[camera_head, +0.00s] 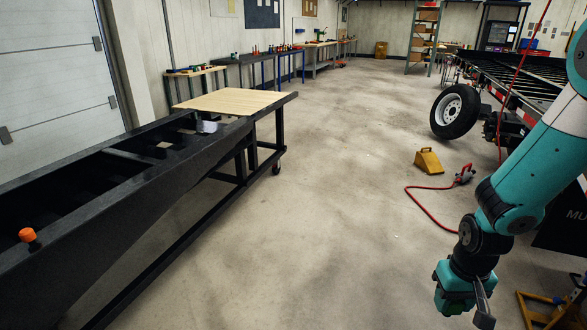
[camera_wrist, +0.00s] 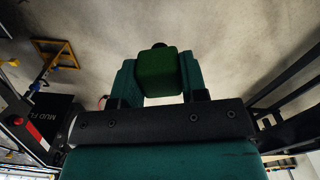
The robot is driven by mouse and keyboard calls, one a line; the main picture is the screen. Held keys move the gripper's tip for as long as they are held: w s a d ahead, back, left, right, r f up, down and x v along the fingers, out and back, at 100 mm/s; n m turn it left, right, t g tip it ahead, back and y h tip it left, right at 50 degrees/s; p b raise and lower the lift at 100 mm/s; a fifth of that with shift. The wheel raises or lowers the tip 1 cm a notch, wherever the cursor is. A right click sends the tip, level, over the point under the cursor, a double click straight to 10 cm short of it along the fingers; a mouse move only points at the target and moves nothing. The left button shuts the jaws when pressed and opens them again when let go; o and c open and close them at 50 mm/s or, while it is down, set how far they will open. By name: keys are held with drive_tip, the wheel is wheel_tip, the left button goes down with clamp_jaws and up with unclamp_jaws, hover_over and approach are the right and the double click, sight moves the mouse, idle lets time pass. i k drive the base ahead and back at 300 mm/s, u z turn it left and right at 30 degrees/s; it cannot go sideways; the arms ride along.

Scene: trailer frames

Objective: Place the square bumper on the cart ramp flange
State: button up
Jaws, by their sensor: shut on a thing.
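A dark green block, seemingly the square bumper (camera_wrist: 160,72), sits between the two teal fingers of my gripper (camera_wrist: 159,80) in the wrist view. The fingers are shut on its sides. In the head view my gripper (camera_head: 463,296) hangs low at the bottom right, over the floor, well apart from the cart; the block is hard to make out there. The black cart ramp (camera_head: 200,165) runs along the left, sloping, with a wooden top (camera_head: 235,101) at its far end. A small whitish piece (camera_head: 207,126) is on the ramp frame. I cannot tell which part is the flange.
An orange knob (camera_head: 28,236) stands on the ramp's near end. Open floor (camera_head: 330,200) lies between cart and gripper. A yellow wheel chock (camera_head: 428,161), a red hose (camera_head: 408,194) and a trailer with a tire (camera_head: 455,111) are on the right. A yellow stand (camera_head: 540,315) is beside my gripper.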

sight(113, 196)
drive_tip(key=u, duration=1.8)
drive_tip(key=i, duration=2.9)
drive_tip(key=z, duration=0.1)
